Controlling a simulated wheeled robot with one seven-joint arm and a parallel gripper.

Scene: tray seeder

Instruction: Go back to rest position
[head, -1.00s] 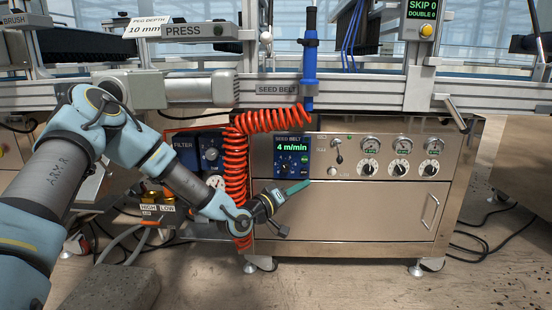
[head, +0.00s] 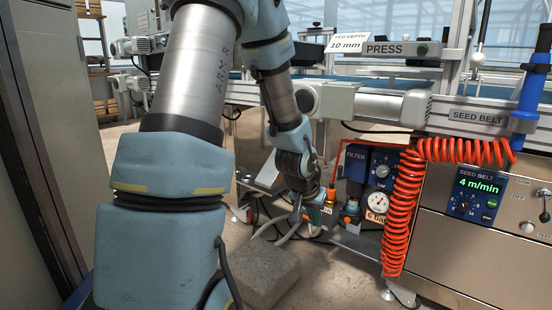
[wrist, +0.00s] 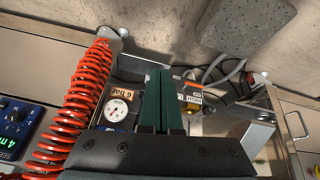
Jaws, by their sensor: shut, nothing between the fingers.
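My gripper (head: 318,216) hangs low in the head view, left of the filter unit and in front of the seeder. Its green fingers (wrist: 158,100) show in the wrist view, lying together with nothing between them. My arm reaches down across the left half of the head view and partly hides the machine's lower left side. The pressure gauge (wrist: 116,109), marked 6 bar, is beside the fingers in the wrist view and also shows in the head view (head: 377,201). I cannot tell the exact gap between fingers and fittings.
Coiled red hose (head: 402,210) hangs right of my gripper. The seed belt panel (head: 475,195) reads 4 m/min. A concrete block (head: 258,272) lies on the floor below, with loose grey hoses near it. A tall cabinet (head: 40,150) stands at the left.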

